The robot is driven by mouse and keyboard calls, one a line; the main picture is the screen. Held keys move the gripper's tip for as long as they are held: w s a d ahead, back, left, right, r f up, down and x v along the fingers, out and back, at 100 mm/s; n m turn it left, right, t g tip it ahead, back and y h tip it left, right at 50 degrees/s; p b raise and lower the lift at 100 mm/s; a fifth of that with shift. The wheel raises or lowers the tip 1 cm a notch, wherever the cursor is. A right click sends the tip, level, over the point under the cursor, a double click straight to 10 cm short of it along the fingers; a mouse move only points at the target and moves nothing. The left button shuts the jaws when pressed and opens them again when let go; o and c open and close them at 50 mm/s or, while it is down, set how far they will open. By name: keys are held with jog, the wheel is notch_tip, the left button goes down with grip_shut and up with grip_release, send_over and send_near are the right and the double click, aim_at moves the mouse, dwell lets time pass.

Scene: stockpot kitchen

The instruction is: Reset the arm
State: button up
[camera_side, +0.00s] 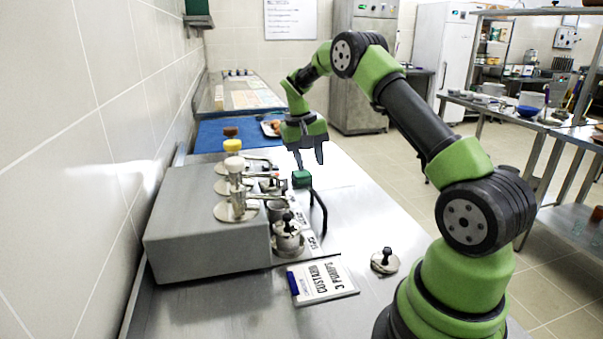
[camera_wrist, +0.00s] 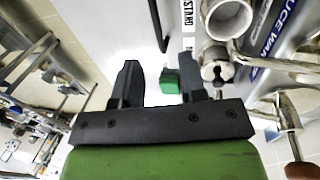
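My gripper (camera_side: 309,155) hangs over the steel counter (camera_side: 375,210), fingers pointing down, just beyond a small green block (camera_side: 302,179). In the wrist view my gripper (camera_wrist: 157,82) has its two dark fingers spread apart with nothing between them. The green block (camera_wrist: 170,81) shows past the fingers, close to the right finger in the picture, and looks apart from it. My arm is bent up and reaches out over the counter.
A grey box (camera_side: 205,235) with pump dispensers stands along the left wall. A sign card (camera_side: 322,281) and a metal lid with a black knob (camera_side: 385,261) lie nearer. A black curved handle (camera_side: 320,210) is beside the block. A blue mat (camera_side: 208,137) is farther back.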

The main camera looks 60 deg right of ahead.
jog(key=s+a+r+n+t, duration=0.2)
jog(key=s+a+r+t, duration=0.2)
jog(key=a+r, duration=1)
jog(key=s+a+r+n+t+y, duration=0.2)
jog(key=s+a+n+t+y, duration=0.1)
jog(key=s+a, duration=0.8)
jog(key=s+t, duration=0.1)
jog(key=s, duration=0.3)
jog(key=shift+a+t+y, duration=0.3)
jog(key=shift+a+t, duration=0.1)
